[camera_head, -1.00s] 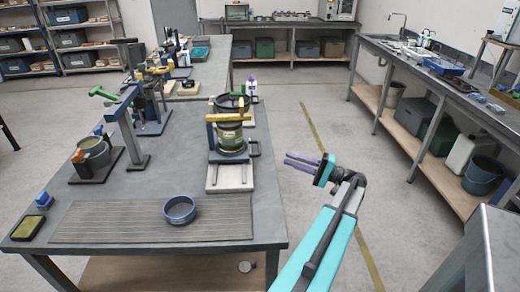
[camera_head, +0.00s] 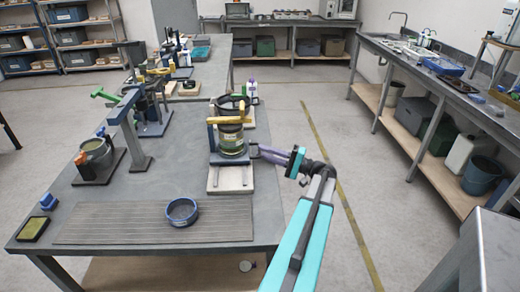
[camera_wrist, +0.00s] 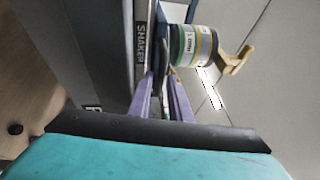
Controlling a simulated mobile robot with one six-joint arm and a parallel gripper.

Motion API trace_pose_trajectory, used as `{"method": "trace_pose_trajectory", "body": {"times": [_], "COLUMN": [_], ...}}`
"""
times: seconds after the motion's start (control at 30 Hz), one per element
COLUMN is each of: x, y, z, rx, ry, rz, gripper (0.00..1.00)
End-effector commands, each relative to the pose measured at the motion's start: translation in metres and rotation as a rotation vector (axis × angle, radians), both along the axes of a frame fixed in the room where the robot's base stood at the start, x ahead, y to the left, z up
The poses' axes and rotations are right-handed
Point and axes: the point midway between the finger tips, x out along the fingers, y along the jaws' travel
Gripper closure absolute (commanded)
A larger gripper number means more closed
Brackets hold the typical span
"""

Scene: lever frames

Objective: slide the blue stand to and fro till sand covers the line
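The blue stand (camera_head: 212,142) is on the bench on a pale base board (camera_head: 230,180), holding a jar (camera_head: 231,140) with a green-and-yellow label under a yellow clamp bar (camera_head: 229,120). A dark handle (camera_head: 254,147) is on its right side. In the wrist view the jar (camera_wrist: 190,46) lies sideways beside a "SHAKER" label. My gripper (camera_head: 262,152) has purple fingers reaching left to the handle. In the wrist view the gripper (camera_wrist: 161,85) has its fingers apart, with the dark handle seen between or just beyond their tips. Sand and line are too small to make out.
A blue ring-shaped dish (camera_head: 181,211) stands on a ribbed mat (camera_head: 120,224) at the bench front. A grey post stand (camera_head: 128,130) and a pot (camera_head: 95,152) are to the left. The floor right of the bench is clear.

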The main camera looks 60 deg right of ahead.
Motion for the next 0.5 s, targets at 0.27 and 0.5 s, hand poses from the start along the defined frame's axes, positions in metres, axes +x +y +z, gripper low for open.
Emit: {"method": "trace_pose_trajectory", "body": {"times": [0.27, 0.5], "x": [0.022, 0.023], "y": [0.005, 0.005], "z": [0.004, 0.004], "rx": [-0.001, -0.001], "ry": [0.0, 0.0], "rz": [-0.001, -0.002], "gripper": [0.82, 0.82]}}
